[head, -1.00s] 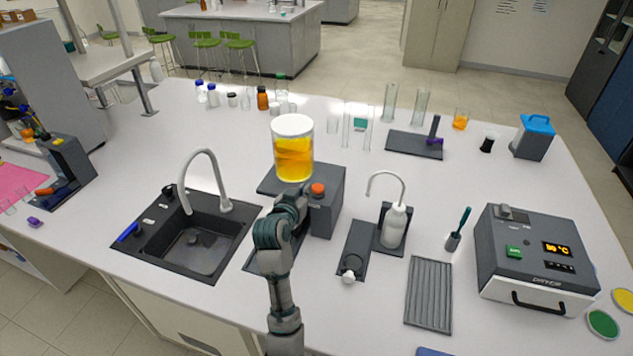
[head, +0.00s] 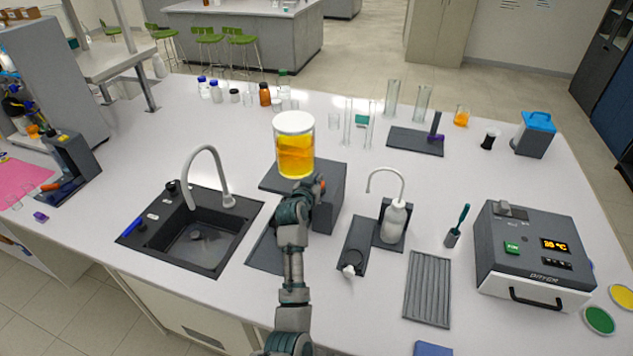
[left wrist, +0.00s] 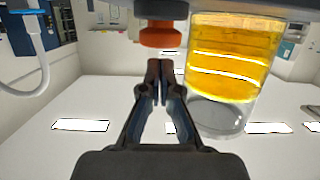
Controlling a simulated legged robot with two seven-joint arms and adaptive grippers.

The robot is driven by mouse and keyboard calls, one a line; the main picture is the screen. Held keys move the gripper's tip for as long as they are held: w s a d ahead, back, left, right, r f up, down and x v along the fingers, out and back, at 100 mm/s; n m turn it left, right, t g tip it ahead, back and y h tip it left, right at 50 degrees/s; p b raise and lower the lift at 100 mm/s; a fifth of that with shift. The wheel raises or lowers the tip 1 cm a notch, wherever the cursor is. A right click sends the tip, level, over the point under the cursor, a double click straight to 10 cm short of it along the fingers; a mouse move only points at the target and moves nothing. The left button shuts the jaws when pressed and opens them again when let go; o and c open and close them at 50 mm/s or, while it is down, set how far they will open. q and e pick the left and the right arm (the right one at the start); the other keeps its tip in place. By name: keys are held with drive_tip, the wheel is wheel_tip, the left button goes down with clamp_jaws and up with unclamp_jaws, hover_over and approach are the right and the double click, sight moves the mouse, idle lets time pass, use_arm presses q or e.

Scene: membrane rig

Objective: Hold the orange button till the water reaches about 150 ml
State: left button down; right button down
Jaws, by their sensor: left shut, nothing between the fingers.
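The orange button (head: 323,184) sits on the top of a dark grey device (head: 330,210) and is partly covered by my left gripper (head: 309,188). In the left wrist view the orange button (left wrist: 163,34) is close beyond the shut, empty fingertips of my left gripper (left wrist: 160,68), with a small gap showing. A clear jar (head: 295,150) with a white top and yellow-orange liquid stands on the device; the jar also shows in the left wrist view (left wrist: 228,70), inverted. I cannot read a volume scale on it. My right gripper is out of view.
A black sink (head: 200,240) with a grey tap is left of my arm. A wash bottle (head: 394,220) and a ribbed grey mat (head: 428,288) are to the right, with a heater box (head: 535,255) farther right. Glassware stands behind the jar.

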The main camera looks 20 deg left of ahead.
use_arm(q)
drive_tip(key=shift+s+d+f, duration=0.1)
drive_tip(key=shift+d+f, duration=0.15)
drive_tip(key=shift+f, duration=0.2)
drive_tip(key=shift+a+f, duration=0.1)
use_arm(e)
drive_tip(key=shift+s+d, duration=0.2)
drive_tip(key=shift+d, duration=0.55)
use_arm(q)
drive_tip(key=shift+a, duration=0.1)
